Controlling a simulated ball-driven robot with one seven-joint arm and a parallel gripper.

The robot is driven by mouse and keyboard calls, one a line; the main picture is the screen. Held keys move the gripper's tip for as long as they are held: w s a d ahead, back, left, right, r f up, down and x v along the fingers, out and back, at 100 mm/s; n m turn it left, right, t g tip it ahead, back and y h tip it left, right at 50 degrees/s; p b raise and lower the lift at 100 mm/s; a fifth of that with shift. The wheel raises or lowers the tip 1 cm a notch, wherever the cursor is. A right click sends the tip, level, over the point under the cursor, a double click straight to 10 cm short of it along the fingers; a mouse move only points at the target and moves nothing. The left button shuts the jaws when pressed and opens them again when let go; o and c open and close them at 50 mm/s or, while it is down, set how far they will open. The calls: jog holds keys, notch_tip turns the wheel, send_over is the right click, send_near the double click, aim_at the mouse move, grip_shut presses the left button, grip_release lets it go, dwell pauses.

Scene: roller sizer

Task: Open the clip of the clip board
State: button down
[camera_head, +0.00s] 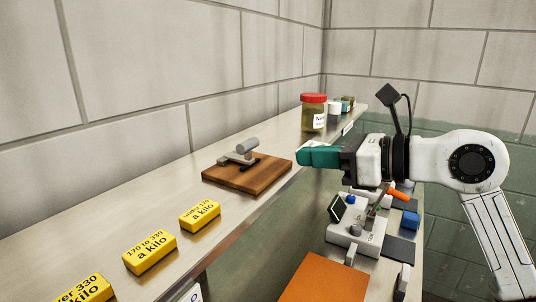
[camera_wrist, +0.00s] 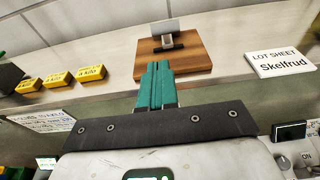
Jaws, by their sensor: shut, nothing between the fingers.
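The clip board is a brown wooden board (camera_head: 247,177) lying on the long shelf, with a grey metal clip (camera_head: 238,155) on top. In the wrist view the board (camera_wrist: 193,62) lies just beyond my fingertips, with the clip (camera_wrist: 168,33) at its far side. I cannot tell whether the clip is open or shut. My gripper (camera_head: 302,155) has teal fingers, shut with nothing between them. It is to the right of the board in the head view. In the wrist view the fingertips (camera_wrist: 159,66) overlap the board's near edge; contact is not clear.
Yellow labelled blocks (camera_head: 150,253) stand on the shelf at the front left. A red-lidded jar (camera_head: 314,112) and small containers stand farther along. A white lot sheet sign (camera_wrist: 281,63) is right of the board. A lower bench with a device (camera_head: 355,230) and an orange panel (camera_head: 320,280) lies below.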

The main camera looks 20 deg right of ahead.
aim_at(265, 173)
jog(key=p+x, duration=0.2)
jog(key=x, duration=0.8)
jog(key=shift+s, duration=0.1)
jog(key=shift+p, duration=0.3)
